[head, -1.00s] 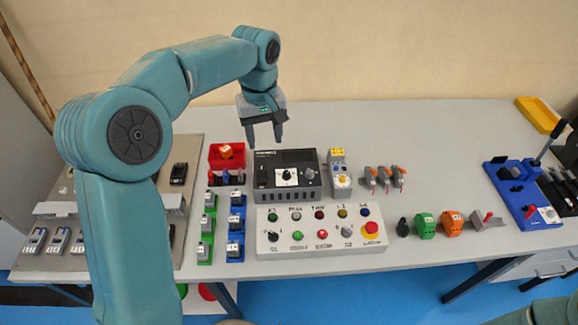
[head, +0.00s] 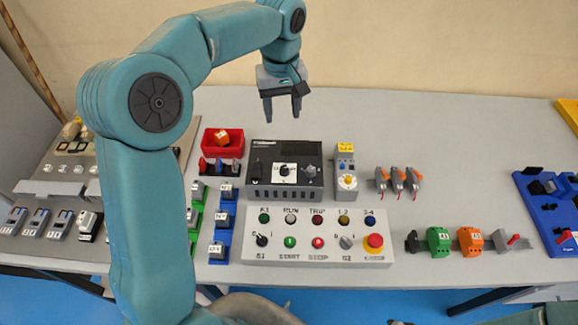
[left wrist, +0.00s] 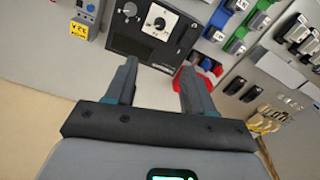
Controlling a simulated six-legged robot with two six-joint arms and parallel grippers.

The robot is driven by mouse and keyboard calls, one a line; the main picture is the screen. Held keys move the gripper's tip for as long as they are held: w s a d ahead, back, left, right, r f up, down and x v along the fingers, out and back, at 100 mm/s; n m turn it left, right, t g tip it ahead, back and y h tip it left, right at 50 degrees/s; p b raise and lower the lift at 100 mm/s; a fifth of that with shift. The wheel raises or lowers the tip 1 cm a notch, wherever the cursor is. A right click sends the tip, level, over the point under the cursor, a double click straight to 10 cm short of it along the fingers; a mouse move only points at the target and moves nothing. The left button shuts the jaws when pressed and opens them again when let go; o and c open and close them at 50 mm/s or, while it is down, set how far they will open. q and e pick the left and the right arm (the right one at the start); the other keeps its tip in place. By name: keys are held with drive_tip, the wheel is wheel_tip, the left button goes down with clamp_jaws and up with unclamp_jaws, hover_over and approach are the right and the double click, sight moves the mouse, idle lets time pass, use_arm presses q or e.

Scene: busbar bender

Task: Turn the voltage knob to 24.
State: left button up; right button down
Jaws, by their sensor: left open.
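The voltage knob is the black dial (head: 284,171) on a white scale plate on top of the black power supply box (head: 300,151). It also shows in the left wrist view (left wrist: 159,23), near the top; its exact setting is too small to read. My left gripper (head: 283,116) is open and empty, above and behind the box in the head view. In the left wrist view its two fingers (left wrist: 158,85) point toward the box, apart from the knob. My right gripper is not in view.
A red bin (head: 222,148) with an orange part stands left of the box. A grey control panel (head: 318,241) with buttons lies in front. The table behind the box is clear.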

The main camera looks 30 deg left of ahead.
use_arm(q)
wheel_tip(320, 180, down, 3)
drive_tip(key=b, duration=0.2)
hover_over(284, 168)
wheel_tip(284, 168, down, 5)
drive_tip(key=f, duration=0.3)
drive_tip(key=s+f, duration=0.1)
drive_tip(key=f, duration=0.1)
drive_tip(key=shift+f, duration=0.15)
drive_tip(key=f, duration=0.2)
drive_tip(key=w+f, duration=0.1)
drive_tip(key=f, duration=0.2)
drive_tip(key=shift+w+f, duration=0.1)
drive_tip(key=shift+f, duration=0.05)
drive_tip(key=shift+s+f, duration=0.35)
drive_tip(key=shift+f, duration=0.25)
drive_tip(key=shift+w+f, duration=0.2)
drive_tip(key=shift+w, duration=0.1)
drive_tip(key=shift+s+r, duration=0.15)
drive_tip(key=shift+s, duration=0.05)
clamp_jaws()
drive_tip(key=shift+w, duration=0.1)
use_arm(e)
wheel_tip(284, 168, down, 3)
